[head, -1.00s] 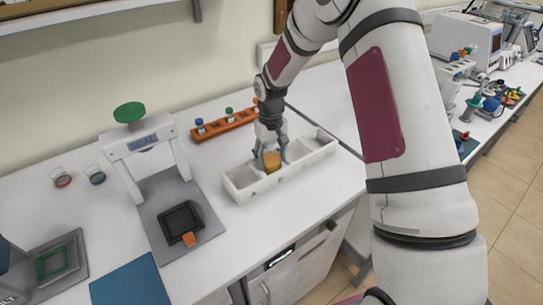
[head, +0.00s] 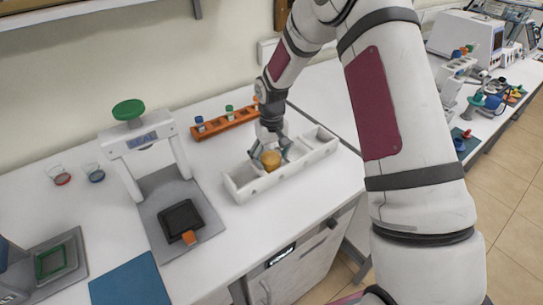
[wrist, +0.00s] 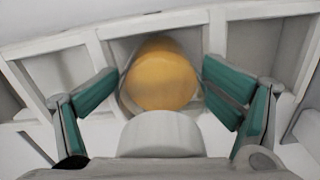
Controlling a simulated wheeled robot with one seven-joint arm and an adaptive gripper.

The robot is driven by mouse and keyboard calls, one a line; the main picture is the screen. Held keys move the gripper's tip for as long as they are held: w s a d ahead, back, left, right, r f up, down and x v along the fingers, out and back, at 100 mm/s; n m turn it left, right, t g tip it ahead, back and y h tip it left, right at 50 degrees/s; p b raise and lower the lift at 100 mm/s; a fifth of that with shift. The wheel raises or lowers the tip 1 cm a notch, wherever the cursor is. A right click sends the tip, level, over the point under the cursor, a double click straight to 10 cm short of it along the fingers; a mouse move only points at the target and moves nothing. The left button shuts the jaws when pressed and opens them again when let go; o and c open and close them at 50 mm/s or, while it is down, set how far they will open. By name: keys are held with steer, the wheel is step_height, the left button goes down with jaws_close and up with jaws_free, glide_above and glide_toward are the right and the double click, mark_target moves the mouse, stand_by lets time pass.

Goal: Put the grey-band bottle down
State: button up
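The bottle (head: 271,159) shows an amber-yellow top and stands in a middle compartment of the long white rack (head: 236,190). In the wrist view the bottle (wrist: 160,75) looks upright, between compartment walls; its grey band cannot be seen. My gripper (head: 270,157) points down over the rack, with one green-padded finger on each side of the bottle. In the wrist view the fingers are spread, with their tips close beside the bottle; small gaps are hard to judge.
An orange rack (head: 224,124) with several small capped vials stands behind the white rack. A white press frame with a green knob (head: 129,110) stands to the left. Two small glass dishes and a blue mat (head: 130,281) are farther left. The counter in front of the rack is clear.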

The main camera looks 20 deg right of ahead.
stand_by(0.3)
step_height(320, 180, up, 14)
steer(key=shift+f+b, duration=0.25)
steer(key=shift+b, duration=0.75)
steer(key=s+r+t, duration=0.3)
steer(key=s+r, duration=1.1)
steer(key=s+r+m+t, duration=0.1)
steer(key=s+r+t, duration=0.1)
steer(key=s, duration=1.3)
steer(key=shift+s+r+m+t, duration=0.25)
steer(key=shift+m+t, duration=0.05)
steer(key=shift+m, duration=0.1)
